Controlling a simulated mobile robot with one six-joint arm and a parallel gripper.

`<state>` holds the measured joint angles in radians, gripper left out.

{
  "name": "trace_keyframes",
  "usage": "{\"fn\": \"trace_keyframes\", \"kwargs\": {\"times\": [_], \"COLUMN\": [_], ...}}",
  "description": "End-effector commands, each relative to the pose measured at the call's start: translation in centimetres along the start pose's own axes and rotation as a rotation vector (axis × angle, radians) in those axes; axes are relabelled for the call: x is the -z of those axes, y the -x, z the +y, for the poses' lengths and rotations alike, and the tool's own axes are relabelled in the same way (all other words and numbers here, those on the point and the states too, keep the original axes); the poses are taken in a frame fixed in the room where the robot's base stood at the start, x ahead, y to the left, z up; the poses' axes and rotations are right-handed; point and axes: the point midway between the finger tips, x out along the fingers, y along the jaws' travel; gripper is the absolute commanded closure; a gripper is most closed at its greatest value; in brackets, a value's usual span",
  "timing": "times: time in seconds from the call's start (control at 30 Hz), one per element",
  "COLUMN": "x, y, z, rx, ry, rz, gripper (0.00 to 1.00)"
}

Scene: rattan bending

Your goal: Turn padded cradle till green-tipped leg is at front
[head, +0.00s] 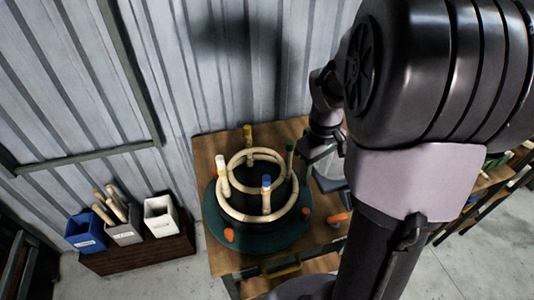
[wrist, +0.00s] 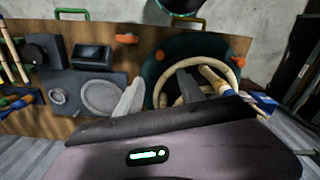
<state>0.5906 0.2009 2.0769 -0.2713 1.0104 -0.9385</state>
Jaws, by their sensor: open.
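The padded cradle (head: 238,232) is a dark green round base with a dark padded middle and orange knobs, on a wooden bench. A frame of pale rattan rings (head: 240,215) stands on it. Its upright legs have a green tip (head: 290,146) at the right, a blue tip (head: 266,181) at the front, a white tip (head: 221,162) at the left and a yellow tip (head: 247,131) at the back. My gripper (head: 318,152) is just right of the green-tipped leg. In the wrist view my gripper (wrist: 160,94) is open, with the cradle (wrist: 152,72) behind its right finger; I cannot tell whether they touch.
Blue, grey and white bins (head: 161,216) stand on a low shelf at the left; the grey one holds sticks. A corrugated wall (head: 180,70) is close behind the bench (head: 208,150). Beside the cradle, the wrist view shows a grey panel (wrist: 75,80) and an orange-handled tool (wrist: 127,38).

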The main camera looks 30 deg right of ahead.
Motion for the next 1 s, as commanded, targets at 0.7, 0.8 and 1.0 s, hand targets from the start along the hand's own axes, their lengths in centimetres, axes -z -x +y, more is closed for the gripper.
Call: {"fn": "trace_keyframes", "kwargs": {"times": [0.7,0.8,1.0], "x": [0.0,0.0,0.0], "y": [-16.6,-17.3,-17.5], "z": [-0.2,-0.2,-0.2], "rx": [0.002,0.001,0.000], "ry": [-0.001,0.000,-0.001], "rz": [0.000,0.001,0.001], "gripper": [0.54,0.54,0.54]}}
